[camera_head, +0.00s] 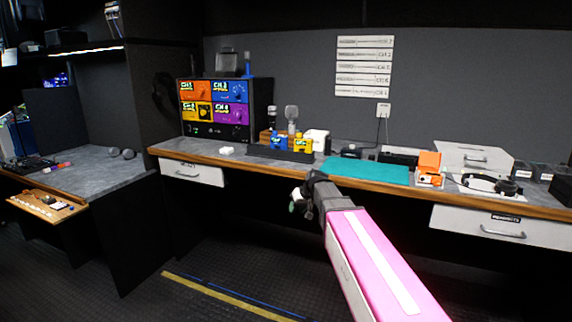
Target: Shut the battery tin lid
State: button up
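A small orange and white box (427,181) stands on the counter right of the teal mat; it may be the battery tin, but no label is readable. An orange panel (429,160) stands raised at its back, like an open lid. My gripper (298,197) is at the counter's front edge, left of the mat and well apart from this box. Its fingers are small and dark here, so I cannot tell whether they are open or shut.
The teal mat (366,171) lies bare on the counter. A headset (490,184) lies right of the orange box, before a pale case (472,156). A dark tray (281,153) with blue and yellow items stands left. Drawers (503,228) sit under the counter.

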jog(key=s+d+f+m+g+h, duration=0.1)
jog(key=s+d+f+g+h, duration=0.1)
jog(key=s+d+f, duration=0.5)
jog(key=s+d+f+m+g+h, duration=0.2)
jog(key=s+d+f, duration=0.5)
jog(key=s, duration=0.8)
notch_tip(320, 180, down, 4)
jog(key=shift+s+d+r+m+h, duration=0.2)
jog(key=shift+s+r+m+h, duration=0.05)
jog(key=shift+s+m+h, duration=0.05)
